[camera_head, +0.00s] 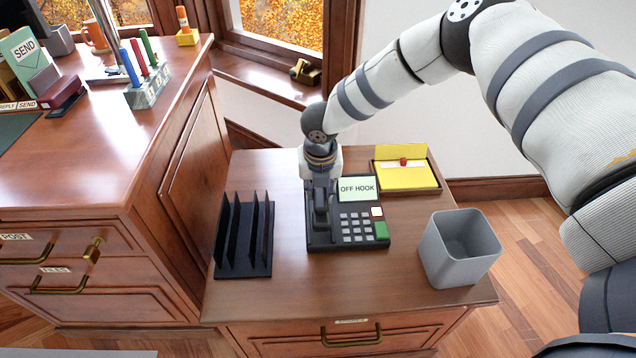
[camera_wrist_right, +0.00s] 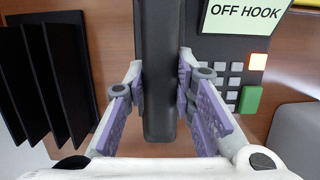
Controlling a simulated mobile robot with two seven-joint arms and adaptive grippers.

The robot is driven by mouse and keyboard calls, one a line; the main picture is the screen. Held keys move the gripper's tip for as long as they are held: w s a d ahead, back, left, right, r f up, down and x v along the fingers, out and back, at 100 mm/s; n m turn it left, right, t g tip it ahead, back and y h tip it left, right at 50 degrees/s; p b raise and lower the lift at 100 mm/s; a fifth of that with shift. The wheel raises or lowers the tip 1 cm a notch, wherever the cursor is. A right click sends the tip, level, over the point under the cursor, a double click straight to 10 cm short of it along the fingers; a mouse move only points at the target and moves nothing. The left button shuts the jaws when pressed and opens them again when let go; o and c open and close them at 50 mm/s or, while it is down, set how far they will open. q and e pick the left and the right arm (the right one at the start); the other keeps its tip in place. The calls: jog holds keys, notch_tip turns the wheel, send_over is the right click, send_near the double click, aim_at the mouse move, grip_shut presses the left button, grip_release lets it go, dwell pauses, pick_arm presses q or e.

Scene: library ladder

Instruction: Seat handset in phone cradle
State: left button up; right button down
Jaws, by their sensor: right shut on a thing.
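The phone (camera_head: 358,243) is a dark desk phone with a light green display reading "OFF HOOK", pale keys and one green key. It stands on the low wooden cabinet. My right gripper (camera_head: 321,196) is above the phone's left side, where the cradle is hidden. In the right wrist view the gripper (camera_wrist_right: 162,100) has its purple-padded fingers on both sides of the dark handset (camera_wrist_right: 158,60) and is shut on it. The handset lies lengthwise along the phone's left side. I cannot tell whether it touches the cradle. My left gripper is not in view.
A black upright file rack (camera_head: 243,268) stands left of the phone. A grey bin (camera_head: 460,262) stands to the right, and a tray with yellow notes (camera_head: 405,176) lies behind. The cabinet top (camera_head: 330,288) is clear in front. A higher desk (camera_head: 100,160) rises at left.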

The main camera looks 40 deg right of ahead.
jog(key=shift+b+x, duration=0.3)
jog(key=shift+x, duration=0.85)
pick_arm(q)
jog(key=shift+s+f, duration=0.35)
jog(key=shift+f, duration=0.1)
pick_arm(e)
jog(key=shift+s+a, duration=0.15)
jog(key=shift+s, duration=0.05)
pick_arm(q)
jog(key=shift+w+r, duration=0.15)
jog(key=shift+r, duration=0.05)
pick_arm(e)
jog(key=shift+r, duration=0.1)
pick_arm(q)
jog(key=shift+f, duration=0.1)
pick_arm(e)
jog(key=shift+f, duration=0.2)
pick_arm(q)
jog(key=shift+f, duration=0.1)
pick_arm(e)
jog(key=shift+f, duration=0.3)
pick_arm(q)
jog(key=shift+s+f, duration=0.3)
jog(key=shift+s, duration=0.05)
pick_arm(e)
jog(key=shift+f, duration=0.65)
jog(key=c, duration=1.3)
grip_release()
jog(key=shift+r, duration=0.1)
